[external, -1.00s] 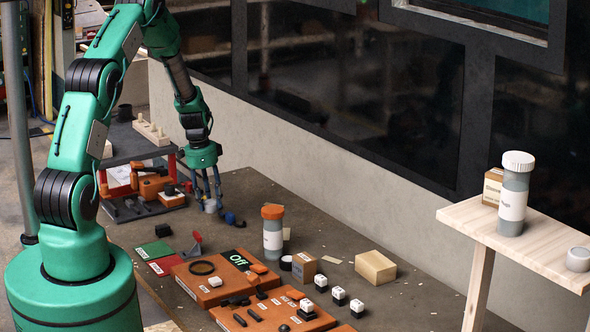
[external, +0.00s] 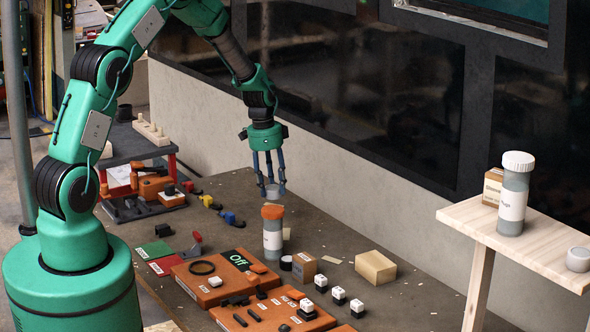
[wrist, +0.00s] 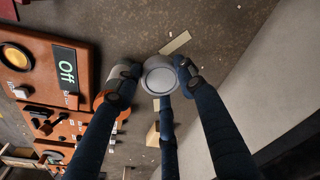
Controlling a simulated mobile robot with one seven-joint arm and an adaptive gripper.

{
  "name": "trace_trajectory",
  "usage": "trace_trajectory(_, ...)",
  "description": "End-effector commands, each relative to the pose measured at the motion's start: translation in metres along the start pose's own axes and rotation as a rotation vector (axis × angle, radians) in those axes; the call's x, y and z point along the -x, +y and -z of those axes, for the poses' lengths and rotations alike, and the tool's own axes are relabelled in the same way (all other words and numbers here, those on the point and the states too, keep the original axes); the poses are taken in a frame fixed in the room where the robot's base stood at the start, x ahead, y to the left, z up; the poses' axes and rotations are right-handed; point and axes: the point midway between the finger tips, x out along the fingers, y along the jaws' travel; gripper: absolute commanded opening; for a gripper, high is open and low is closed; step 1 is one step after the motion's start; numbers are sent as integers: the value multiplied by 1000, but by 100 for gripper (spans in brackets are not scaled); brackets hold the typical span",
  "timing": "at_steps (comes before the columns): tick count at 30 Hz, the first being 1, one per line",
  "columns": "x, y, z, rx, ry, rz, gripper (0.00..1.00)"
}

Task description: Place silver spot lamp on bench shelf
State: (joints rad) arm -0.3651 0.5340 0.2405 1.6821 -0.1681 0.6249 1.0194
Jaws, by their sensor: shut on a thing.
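My gripper (external: 270,178) points down above the table, close above the orange-capped bottle (external: 272,240). It is shut on the small silver spot lamp (external: 272,192), which hangs between its fingertips. In the wrist view the round pale face of the lamp (wrist: 160,78) shows between the fingers (wrist: 156,88). The pale wooden bench shelf (external: 468,218) stands at the right of the external view, well to the right of my gripper. On it are a white-capped grey bottle (external: 512,200), a cardboard box (external: 492,187) and a small grey round object (external: 578,259).
Orange panels (external: 213,278) with switches and an Off display (external: 238,260) lie at the front. Two cardboard boxes (external: 375,267) (external: 304,266) and white-topped buttons (external: 339,293) stand right of them. A red and black rack (external: 135,150) is at the left. The wall runs behind the table.

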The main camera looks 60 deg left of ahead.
Motion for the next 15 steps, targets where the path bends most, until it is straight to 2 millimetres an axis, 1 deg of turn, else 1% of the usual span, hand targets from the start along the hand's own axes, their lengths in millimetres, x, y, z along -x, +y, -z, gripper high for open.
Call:
trace_trajectory(1, 8, 13, 17, -16, 1, -1, 14)
trace_trajectory(3, 16, 30, 36, -29, 0, -4, 14)
trace_trajectory(5, 23, 44, 53, -39, 0, -5, 14)
trace_trajectory(9, 39, 81, 88, -68, -3, -10, 14)
trace_trajectory(11, 46, 97, 103, -79, -3, -11, 14)
trace_trajectory(15, 62, 137, 134, -105, -6, -16, 14)
